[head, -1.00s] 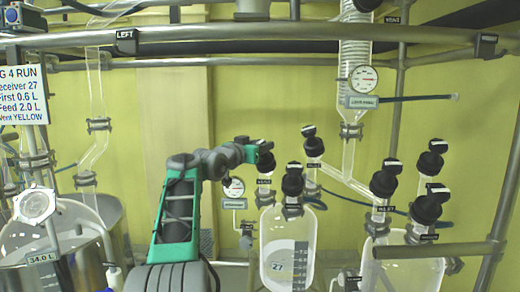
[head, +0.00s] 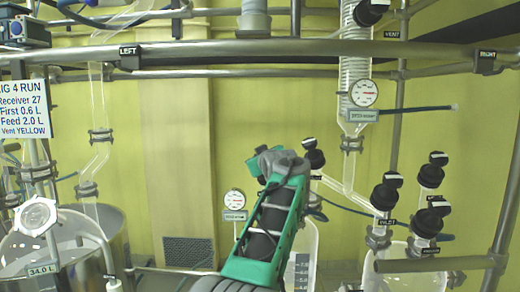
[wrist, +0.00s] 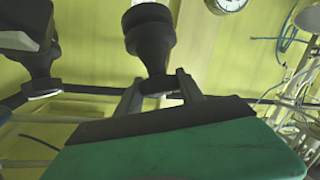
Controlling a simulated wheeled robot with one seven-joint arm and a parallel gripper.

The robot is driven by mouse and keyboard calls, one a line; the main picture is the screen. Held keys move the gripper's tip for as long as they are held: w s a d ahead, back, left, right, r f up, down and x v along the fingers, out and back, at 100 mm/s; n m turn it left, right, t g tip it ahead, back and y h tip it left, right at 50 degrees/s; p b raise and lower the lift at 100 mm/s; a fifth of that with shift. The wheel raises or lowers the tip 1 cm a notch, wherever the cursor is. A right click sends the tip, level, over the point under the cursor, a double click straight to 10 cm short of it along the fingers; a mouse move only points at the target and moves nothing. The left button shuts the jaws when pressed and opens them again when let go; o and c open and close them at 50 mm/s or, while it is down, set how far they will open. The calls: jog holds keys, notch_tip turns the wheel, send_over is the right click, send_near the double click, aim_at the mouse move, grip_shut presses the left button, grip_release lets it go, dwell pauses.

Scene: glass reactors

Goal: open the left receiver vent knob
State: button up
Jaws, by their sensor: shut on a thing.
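In the wrist view the fingers of my gripper (wrist: 160,84) are closed around the narrow lower part of a black knob (wrist: 150,35), whose wider head stands beyond them. In the head view my green and grey arm covers the top of the left receiver (head: 305,240), so the fingers and the held knob are hidden there. The knob's label is not readable, so I cannot tell from it which knob this is. Another black knob (head: 313,150) of the left receiver shows just right of my arm.
A second black knob (wrist: 38,60) stands close at the left in the wrist view. A gauge (head: 234,199) is left of my arm. Black knobs (head: 386,190) of the right receiver stand at the right. A steel rail (head: 220,49) crosses above.

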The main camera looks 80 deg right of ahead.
jog(key=shift+s+d+r+n+t+y+p, duration=0.1)
jog(key=shift+r+n+t+y+p, duration=0.15)
jog(key=shift+n+y+p, duration=0.3)
jog(key=shift+s+r+n+t+y+p, duration=0.1)
jog(key=shift+n+t+y+p, duration=0.2)
jog(key=shift+p, duration=0.35)
jog(key=shift+w+f+n+t+y+p, duration=0.15)
jog(key=shift+n+t+y+p, duration=0.2)
jog(key=shift+n+y+p, duration=0.3)
jog(key=shift+w+f+n+t+y+p, duration=0.15)
jog(key=shift+n+t+y+p, duration=0.2)
jog(key=shift+n, duration=0.35)
jog(key=o, duration=1.4)
jog(key=b+v, duration=0.1)
jog(key=v, duration=0.7)
jog(key=shift+b, duration=0.3)
